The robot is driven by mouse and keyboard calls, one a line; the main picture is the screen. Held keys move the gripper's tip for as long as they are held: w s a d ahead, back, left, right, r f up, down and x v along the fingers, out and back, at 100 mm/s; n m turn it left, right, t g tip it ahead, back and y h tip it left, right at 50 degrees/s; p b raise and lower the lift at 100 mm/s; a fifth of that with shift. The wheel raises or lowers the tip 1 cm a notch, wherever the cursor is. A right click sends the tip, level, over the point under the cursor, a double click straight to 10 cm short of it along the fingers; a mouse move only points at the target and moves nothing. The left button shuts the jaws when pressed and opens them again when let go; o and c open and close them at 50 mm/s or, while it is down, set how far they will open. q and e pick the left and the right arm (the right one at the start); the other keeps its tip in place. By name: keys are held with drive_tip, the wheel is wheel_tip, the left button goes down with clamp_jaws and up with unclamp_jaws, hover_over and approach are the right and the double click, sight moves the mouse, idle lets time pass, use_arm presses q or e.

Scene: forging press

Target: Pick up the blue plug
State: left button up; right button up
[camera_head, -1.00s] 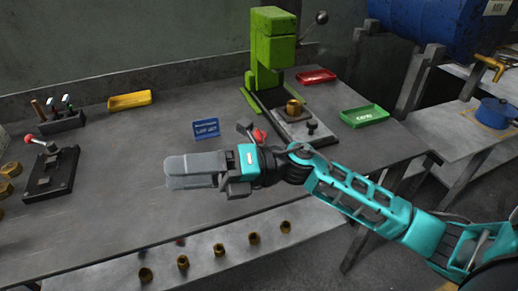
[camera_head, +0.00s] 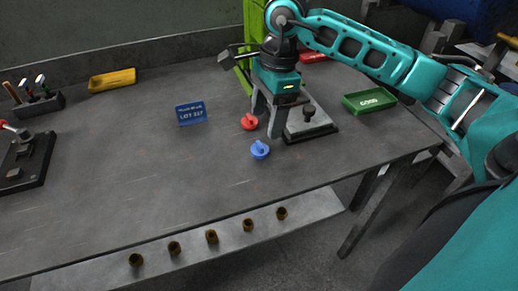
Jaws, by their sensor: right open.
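The blue plug (camera_head: 260,150) stands on the grey table in the middle of the view, with a round base and a small knob. A similar red plug (camera_head: 249,122) stands just behind it and to the left. My right gripper (camera_head: 266,122) points down with its two fingers spread, behind the blue plug and close to the right of the red plug. Nothing shows between the fingers. The blue plug is clear of them and fully visible. My left gripper is not in view.
A green tray (camera_head: 369,101) lies farther right. The table front is free; brass cups sit on a lower shelf (camera_head: 192,246).

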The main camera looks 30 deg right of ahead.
sight(260, 144)
drive_tip(key=f, duration=0.2)
drive_tip(key=a+f, duration=0.1)
drive_tip(key=f, duration=0.5)
drive_tip(key=shift+a, duration=0.35)
drive_tip(key=shift+w, duration=0.1)
drive_tip(key=c, duration=0.7)
